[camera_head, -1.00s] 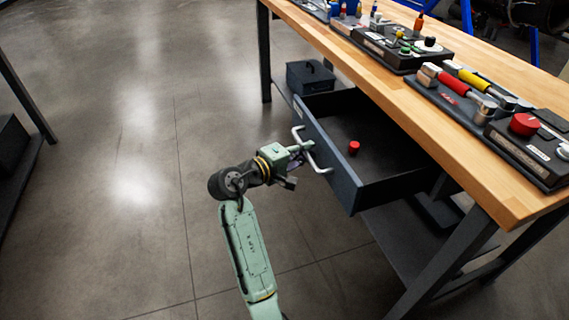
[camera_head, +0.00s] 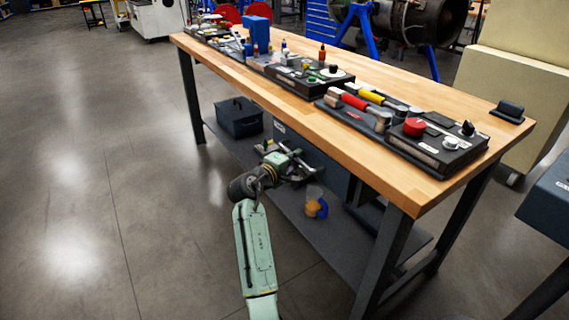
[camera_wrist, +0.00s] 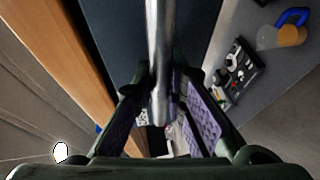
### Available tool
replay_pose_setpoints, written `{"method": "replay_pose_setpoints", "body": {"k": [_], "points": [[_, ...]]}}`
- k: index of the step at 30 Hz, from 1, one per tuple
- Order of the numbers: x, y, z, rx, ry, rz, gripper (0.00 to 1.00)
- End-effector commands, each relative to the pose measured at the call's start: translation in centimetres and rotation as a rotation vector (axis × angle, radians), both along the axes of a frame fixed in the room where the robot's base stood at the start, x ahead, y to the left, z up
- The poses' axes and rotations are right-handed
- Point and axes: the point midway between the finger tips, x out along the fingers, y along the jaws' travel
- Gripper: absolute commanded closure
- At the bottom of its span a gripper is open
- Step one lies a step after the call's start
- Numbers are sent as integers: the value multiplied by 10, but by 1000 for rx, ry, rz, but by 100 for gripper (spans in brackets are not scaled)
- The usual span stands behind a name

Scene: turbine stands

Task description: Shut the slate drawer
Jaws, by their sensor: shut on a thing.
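The slate drawer (camera_head: 330,170) is under the wooden workbench top, with its front face close beneath the bench edge. Its inside is hidden now. I cannot tell whether any small gap is left. My gripper (camera_head: 297,167) is at the drawer's front and shut on its metal bar handle. In the wrist view, the handle (camera_wrist: 158,45) runs between the purple-padded fingers of my gripper (camera_wrist: 160,95), with the slate face (camera_wrist: 108,30) behind it.
The workbench (camera_head: 390,180) carries tool trays and a red knob (camera_head: 414,127). On its lower shelf (camera_head: 290,225) are a dark toolbox (camera_head: 240,117) and a blue-and-orange item (camera_head: 316,208). A bench leg (camera_head: 385,255) stands to the right. Floor at left is clear.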

Motion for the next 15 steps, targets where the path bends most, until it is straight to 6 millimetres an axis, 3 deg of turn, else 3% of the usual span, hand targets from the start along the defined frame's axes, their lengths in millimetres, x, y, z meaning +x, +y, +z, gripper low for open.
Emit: {"method": "replay_pose_setpoints", "body": {"k": [15], "points": [[8, -11, 3, 0, -6, 0, 100]]}}
